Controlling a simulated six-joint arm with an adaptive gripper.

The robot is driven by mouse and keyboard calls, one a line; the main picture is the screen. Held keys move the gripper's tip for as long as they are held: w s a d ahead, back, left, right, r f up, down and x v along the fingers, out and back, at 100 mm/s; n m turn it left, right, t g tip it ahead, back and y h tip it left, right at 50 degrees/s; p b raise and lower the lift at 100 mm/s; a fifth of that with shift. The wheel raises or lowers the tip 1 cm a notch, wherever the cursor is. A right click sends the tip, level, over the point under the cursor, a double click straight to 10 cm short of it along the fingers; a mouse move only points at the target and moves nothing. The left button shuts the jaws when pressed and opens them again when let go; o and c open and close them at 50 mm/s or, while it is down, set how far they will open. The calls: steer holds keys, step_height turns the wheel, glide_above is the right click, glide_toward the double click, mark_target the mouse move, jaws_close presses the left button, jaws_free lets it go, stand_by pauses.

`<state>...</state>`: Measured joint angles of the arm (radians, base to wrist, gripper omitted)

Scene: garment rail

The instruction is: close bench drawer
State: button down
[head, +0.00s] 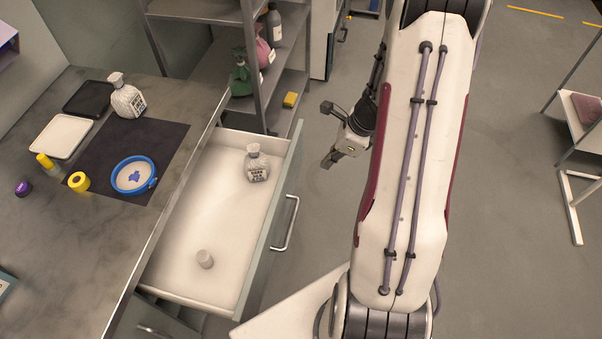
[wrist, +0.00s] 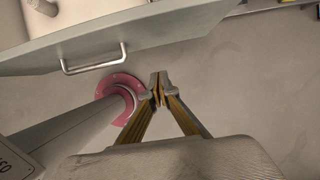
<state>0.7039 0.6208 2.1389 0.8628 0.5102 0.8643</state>
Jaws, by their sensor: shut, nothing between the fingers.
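The bench drawer (head: 180,248) stands pulled out from the bench in the head view. Its grey-green front panel (head: 262,245) carries a metal bar handle (head: 287,222). There the handle (wrist: 94,62) and front panel (wrist: 150,32) show ahead, not touched.
The bench top (head: 95,250) holds a dark mat (head: 105,165), a blue-rimmed dish (head: 134,175), a white tray (head: 61,136) and another bottle (head: 125,96). A shelf rack (head: 205,60) with spray bottles stands behind the drawer.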

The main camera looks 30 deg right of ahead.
glide_toward(293, 182)
steer(key=shift+s+d+f, duration=1)
steer(key=shift+d+f, duration=0.3)
steer(key=shift+f, duration=0.25)
steer(key=shift+w+a+f, duration=0.4)
steer(key=shift+w+a, duration=0.45)
steer(key=shift+w+a+f, duration=0.4)
steer(key=shift+w+a, duration=0.4)
steer(key=shift+w+a, duration=0.1)
steer(key=shift+a, duration=0.05)
steer(key=w+a, duration=1.5)
steer(key=shift+w+a, duration=0.35)
steer(key=shift+w, duration=0.05)
steer(key=shift+s+d, duration=0.1)
steer(key=shift+d, duration=0.05)
